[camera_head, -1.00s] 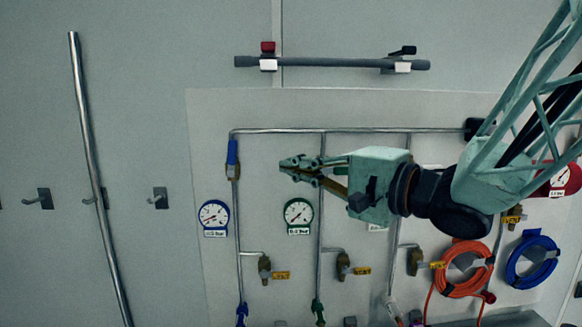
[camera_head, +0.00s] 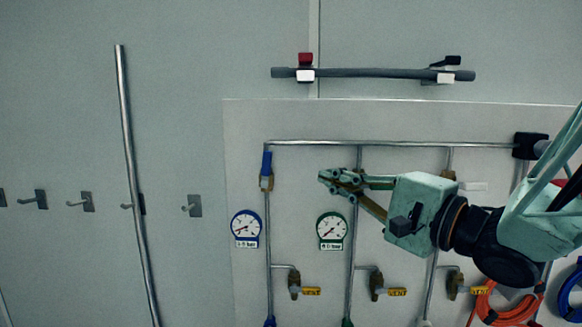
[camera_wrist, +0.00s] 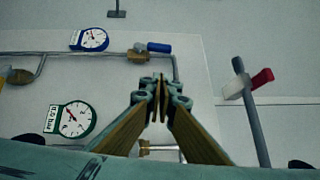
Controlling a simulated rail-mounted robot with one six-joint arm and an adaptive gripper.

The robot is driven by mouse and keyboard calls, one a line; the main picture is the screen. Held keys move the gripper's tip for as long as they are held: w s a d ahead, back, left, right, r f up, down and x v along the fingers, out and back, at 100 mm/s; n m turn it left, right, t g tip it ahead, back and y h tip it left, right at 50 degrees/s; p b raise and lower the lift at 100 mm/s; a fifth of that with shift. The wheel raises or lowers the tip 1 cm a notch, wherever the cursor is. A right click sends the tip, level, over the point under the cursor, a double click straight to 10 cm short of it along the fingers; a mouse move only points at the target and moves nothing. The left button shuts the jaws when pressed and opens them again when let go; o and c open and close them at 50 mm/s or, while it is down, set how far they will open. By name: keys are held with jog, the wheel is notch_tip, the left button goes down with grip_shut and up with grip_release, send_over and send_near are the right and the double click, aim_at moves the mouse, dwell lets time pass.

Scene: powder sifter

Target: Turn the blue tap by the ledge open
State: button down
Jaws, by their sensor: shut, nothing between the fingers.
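The blue tap (camera_head: 267,162) has a blue lever on a brass body, near the top of the left vertical pipe. The lever lies in line with the pipe. In the wrist view the blue lever (camera_wrist: 159,47) and its brass body (camera_wrist: 138,56) show beyond my fingertips. My gripper (camera_head: 325,182) is shut and empty, to the right of the tap and a little lower in the head view, apart from it. The shut fingertips also show in the wrist view (camera_wrist: 160,88). I cannot make out a ledge for certain.
A blue-rimmed gauge (camera_head: 246,227) and a green-rimmed gauge (camera_head: 332,229) hang below. Several brass vent valves (camera_head: 376,284) sit lower. A grey bar (camera_head: 370,73) with a red-handled clamp (camera_head: 305,63) is above. A long metal pole (camera_head: 133,170) and hooks (camera_head: 194,205) are at left.

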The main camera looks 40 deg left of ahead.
jog(key=shift+a, duration=0.1)
jog(key=p, duration=0.1)
send_near(266, 170)
jog(key=shift+w+a+r, duration=1.05)
jog(key=shift+w+a, duration=0.4)
jog(key=shift+w, duration=1.2)
jog(key=shift+s+a+r, duration=0.15)
jog(key=shift+s+a, duration=0.3)
jog(key=shift+a, duration=0.25)
jog(key=shift+s+a+r, duration=0.1)
jog(key=shift+s+a, duration=0.35)
jog(key=shift+a, duration=0.2)
jog(key=shift+s+a+r+p, duration=0.1)
jog(key=shift+p, duration=0.4)
jog(key=shift+s+a+r+n+h+p, duration=0.3)
jog(key=shift+a+p, duration=0.15)
jog(key=shift+p, duration=0.5)
jog(key=shift+d+r, duration=0.1)
